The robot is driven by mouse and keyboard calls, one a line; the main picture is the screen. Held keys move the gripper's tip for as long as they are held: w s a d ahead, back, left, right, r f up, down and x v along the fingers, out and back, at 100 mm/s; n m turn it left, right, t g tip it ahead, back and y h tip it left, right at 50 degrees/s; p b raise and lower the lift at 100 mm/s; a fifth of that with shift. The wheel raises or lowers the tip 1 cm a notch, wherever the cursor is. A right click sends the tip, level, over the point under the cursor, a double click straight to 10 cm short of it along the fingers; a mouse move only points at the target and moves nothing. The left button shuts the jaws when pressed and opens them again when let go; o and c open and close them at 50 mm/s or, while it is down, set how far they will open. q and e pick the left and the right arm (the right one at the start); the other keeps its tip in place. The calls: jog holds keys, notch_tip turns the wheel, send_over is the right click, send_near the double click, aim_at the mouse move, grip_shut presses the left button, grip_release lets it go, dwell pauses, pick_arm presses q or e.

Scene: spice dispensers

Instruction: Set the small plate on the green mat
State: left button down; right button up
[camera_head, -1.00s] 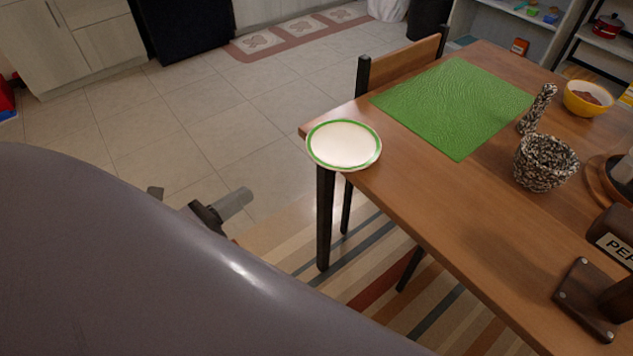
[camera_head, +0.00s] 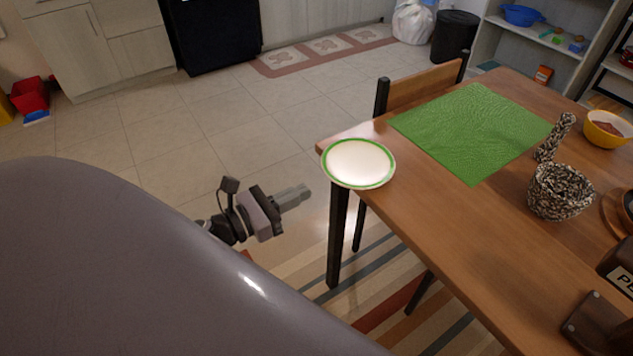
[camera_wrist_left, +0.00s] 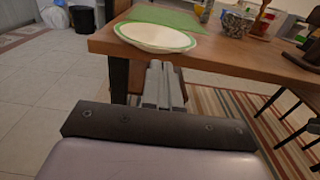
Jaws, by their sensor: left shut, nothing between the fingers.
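The small plate (camera_head: 358,163) is white with a green rim. It lies at the near left corner of the wooden table and hangs a little over the edge. It also shows in the left wrist view (camera_wrist_left: 155,37). The green mat (camera_head: 472,130) lies flat and bare on the table, beyond the plate and to its right. My left gripper (camera_head: 306,192) is shut and empty, left of the table corner and apart from the plate. In the left wrist view its fingers (camera_wrist_left: 157,70) are together, pointing toward the table just below the plate. My right gripper is not in view.
On the table (camera_head: 440,215) stand a speckled mortar (camera_head: 561,192), a pestle (camera_head: 555,137), a yellow bowl (camera_head: 607,129) and a dark pepper dispenser (camera_head: 600,325). A chair (camera_head: 424,84) stands at the table's far left side. The floor left of the table is clear.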

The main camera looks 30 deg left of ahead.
aim_at(361, 163)
pick_arm(q)
jog(key=x, duration=0.5)
jog(key=shift+p, duration=0.3)
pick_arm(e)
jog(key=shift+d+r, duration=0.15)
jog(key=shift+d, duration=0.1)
pick_arm(q)
jog(key=shift+s, duration=0.1)
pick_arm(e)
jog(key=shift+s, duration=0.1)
pick_arm(q)
jog(key=b+x, duration=0.2)
jog(key=x, duration=0.6)
jog(key=b+x, duration=0.1)
jog(key=x, duration=0.2)
jog(key=shift+w+d, duration=0.1)
jog(key=shift+w, duration=0.2)
jog(key=shift+s, duration=0.1)
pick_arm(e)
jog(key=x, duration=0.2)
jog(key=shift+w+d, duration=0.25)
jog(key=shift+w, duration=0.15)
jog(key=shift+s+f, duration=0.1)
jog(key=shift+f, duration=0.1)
